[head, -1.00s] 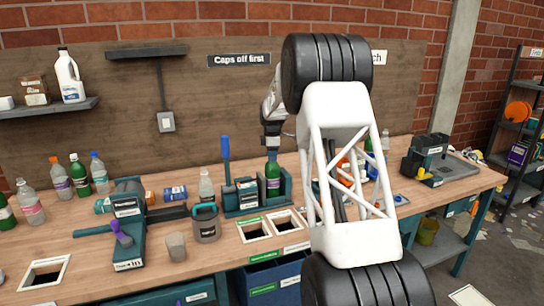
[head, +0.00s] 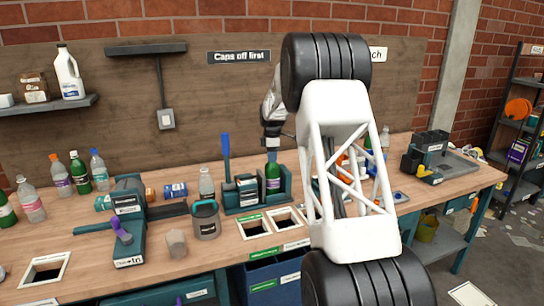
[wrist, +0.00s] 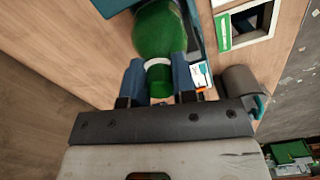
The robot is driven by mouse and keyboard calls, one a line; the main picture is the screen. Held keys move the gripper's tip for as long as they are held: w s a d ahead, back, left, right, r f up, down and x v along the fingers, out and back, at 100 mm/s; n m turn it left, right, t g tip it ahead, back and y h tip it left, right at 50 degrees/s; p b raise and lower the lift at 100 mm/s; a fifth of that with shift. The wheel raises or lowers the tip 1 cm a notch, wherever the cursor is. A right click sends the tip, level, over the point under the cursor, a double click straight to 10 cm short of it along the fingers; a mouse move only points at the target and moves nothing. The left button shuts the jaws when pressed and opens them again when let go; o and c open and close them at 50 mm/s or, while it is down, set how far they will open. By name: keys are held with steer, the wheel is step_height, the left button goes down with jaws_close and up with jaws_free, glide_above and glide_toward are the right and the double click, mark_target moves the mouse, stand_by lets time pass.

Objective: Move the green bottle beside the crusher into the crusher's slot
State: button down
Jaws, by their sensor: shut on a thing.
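The green bottle (head: 272,172) is upright at the right part of the teal crusher (head: 240,210), between its block and its right end wall. Its foot is partly hidden, so I cannot tell whether it rests on the crusher's floor. My gripper (head: 272,148) is above it, shut on the bottle's neck. In the wrist view, the two blue fingers of my gripper (wrist: 158,80) stand on both sides of the neck and cap. The green bottle's body (wrist: 158,30) lies beyond them, with teal crusher parts on both sides.
The crusher's blue lever (head: 225,150) stands up at its left. A clear bottle (head: 206,183) and a grey canister (head: 206,222) are left of it. Framed openings (head: 255,228) lie in front. Another green bottle (head: 78,172) stands among bottles far left.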

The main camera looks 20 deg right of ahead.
steer(key=c, duration=0.8)
jaws_free()
steer(key=shift+c, duration=0.2)
steer(key=shift+r, duration=3.9)
